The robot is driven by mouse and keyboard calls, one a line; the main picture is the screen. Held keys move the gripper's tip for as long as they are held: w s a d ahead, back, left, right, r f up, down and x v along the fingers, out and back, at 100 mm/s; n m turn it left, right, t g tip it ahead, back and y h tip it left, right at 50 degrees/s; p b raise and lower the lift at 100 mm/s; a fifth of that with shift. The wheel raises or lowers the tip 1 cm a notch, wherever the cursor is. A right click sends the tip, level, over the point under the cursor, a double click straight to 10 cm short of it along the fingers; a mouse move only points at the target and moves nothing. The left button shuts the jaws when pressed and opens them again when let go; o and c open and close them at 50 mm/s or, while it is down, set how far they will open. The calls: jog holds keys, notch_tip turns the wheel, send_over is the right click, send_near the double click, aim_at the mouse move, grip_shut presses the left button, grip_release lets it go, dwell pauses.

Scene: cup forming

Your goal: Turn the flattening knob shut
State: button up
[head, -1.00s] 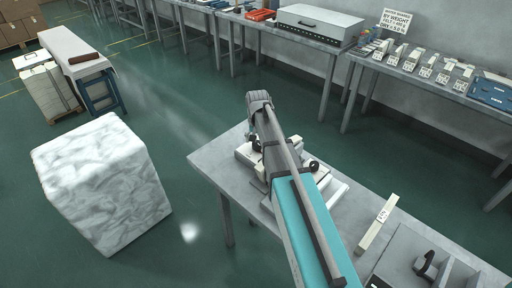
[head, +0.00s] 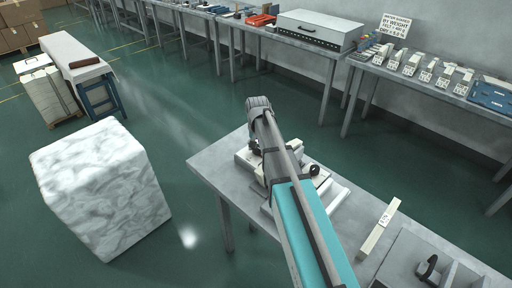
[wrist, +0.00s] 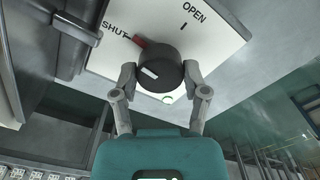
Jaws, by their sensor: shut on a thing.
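The flattening knob (wrist: 161,66) is a round black knob on a white plate (wrist: 221,38) in the wrist view. The plate carries the words SHUT and OPEN. A red pointer piece (wrist: 138,41) lies at the knob's upper left, towards the word SHUT. A white mark shows on the knob's face. My gripper (wrist: 160,76) is shut on the knob, one finger on each side. In the head view my arm covers much of the white machine (head: 247,158) on the near table, and the gripper's fingers cannot be made out there.
The near grey table (head: 215,165) also carries a pale labelled bar (head: 378,228) and a grey unit with a black handle at lower right. A large white marbled block (head: 100,185) stands on the floor at left. Benches line the back wall.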

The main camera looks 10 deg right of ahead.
jog(key=shift+c, duration=0.9)
jog(key=shift+n, duration=0.3)
jog(key=shift+n, duration=0.5)
jog(key=o, duration=1.1)
jog(key=shift+o, duration=0.2)
jog(key=shift+r, duration=0.1)
